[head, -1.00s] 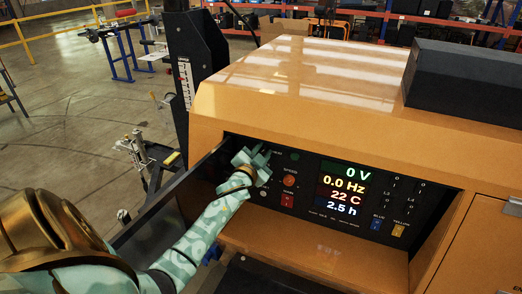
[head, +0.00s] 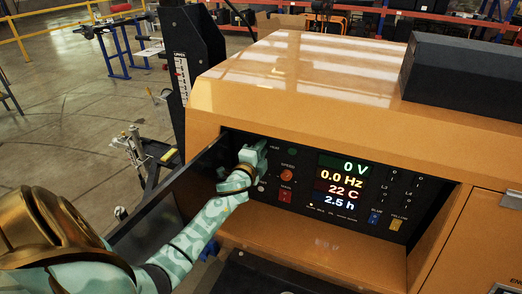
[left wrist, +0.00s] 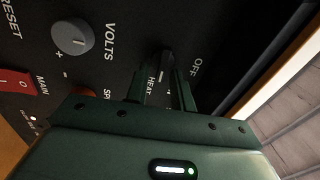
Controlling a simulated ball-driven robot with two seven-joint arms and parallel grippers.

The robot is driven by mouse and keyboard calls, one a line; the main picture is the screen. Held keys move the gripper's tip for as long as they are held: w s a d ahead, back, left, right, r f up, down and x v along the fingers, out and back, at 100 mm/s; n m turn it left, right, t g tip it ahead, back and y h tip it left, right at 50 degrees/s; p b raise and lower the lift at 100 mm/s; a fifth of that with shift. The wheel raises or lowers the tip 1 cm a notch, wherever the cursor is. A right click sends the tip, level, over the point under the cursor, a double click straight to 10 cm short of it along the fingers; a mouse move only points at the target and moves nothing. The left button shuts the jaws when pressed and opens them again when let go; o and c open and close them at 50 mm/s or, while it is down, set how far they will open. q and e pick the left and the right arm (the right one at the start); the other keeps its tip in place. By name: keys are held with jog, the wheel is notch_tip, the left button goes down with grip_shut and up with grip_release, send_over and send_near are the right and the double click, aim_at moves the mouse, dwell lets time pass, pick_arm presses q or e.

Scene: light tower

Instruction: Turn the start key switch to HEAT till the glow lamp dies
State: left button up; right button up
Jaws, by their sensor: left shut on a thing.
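The start key switch (left wrist: 167,62) is a dark knob on the black panel in the left wrist view, between the labels HEAT and OFF. My left gripper (left wrist: 163,78) has a finger on each side of it and is shut on it. In the head view my left gripper (head: 252,155) is at the panel's left part and hides the switch. A small round dark green lamp (head: 292,151), seemingly unlit, sits just right of the gripper; I cannot tell whether it is the glow lamp. My right gripper is not in view.
The display (head: 341,182) reads 0 V, 0.0 Hz, 22 C and 2.5 h. An orange speed knob (head: 287,175) and a red MAIN switch (head: 285,195) are close by. The VOLTS knob (left wrist: 72,37) is near the fingers. An open dark door (head: 165,205) stands left of the recess.

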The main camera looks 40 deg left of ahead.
pick_arm(q)
jog(key=shift+f+m, duration=0.15)
jog(key=shift+m, duration=0.35)
jog(key=o, duration=0.7)
jog(key=shift+c, duration=0.2)
jog(key=v, duration=1.6)
jog(key=shift+s, duration=0.2)
